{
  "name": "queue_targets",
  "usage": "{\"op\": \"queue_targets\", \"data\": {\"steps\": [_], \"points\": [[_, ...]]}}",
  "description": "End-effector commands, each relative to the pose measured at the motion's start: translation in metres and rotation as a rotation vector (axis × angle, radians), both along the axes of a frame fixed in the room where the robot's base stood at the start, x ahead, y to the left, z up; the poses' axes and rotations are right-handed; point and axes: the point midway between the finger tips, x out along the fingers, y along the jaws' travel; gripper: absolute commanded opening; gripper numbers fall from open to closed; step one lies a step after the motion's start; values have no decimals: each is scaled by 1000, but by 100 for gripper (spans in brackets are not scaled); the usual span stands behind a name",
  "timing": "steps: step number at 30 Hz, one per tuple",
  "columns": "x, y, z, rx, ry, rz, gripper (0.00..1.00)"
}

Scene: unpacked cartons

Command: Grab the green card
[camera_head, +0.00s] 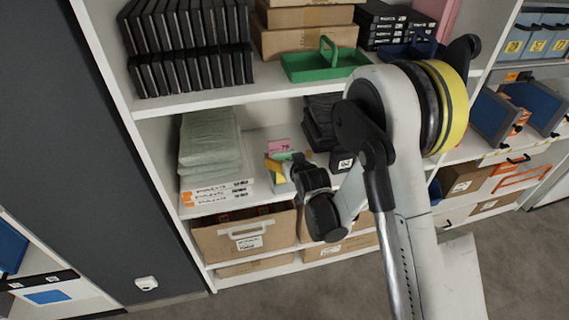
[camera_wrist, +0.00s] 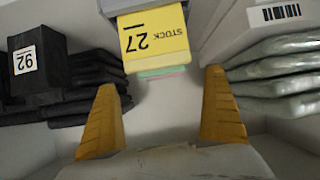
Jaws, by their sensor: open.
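The green card shows in the wrist view as a thin green strip (camera_wrist: 163,72) below the edge of a yellow card (camera_wrist: 155,38) printed STOCK 27. The yellow card hides most of it. Both cards stick out of a grey holder (camera_wrist: 135,5) at the top of that view. My gripper (camera_wrist: 160,80) is open, with its two orange fingers apart and nothing between them. The cards lie just beyond the fingertips, roughly centred on the gap. In the head view the green card (camera_head: 281,156) is a small patch on the shelf, just left of my wrist, below a pink card (camera_head: 279,145).
A stack of pale wrapped packs (camera_head: 210,140) lies left of the cards; black folded items (camera_head: 322,112) lie right. A green tray (camera_head: 325,65) sits on the shelf above. Cardboard boxes (camera_head: 243,228) fill the shelf below. In the wrist view, stacks flank both fingers.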

Motion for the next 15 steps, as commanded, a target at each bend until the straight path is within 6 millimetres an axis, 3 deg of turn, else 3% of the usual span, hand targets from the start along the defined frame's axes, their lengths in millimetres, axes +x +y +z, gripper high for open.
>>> {"op": "queue_targets", "data": {"steps": [10,15], "points": [[40,12,-30,0,1,0,100],[55,16,-36,0,1,0,100]]}}
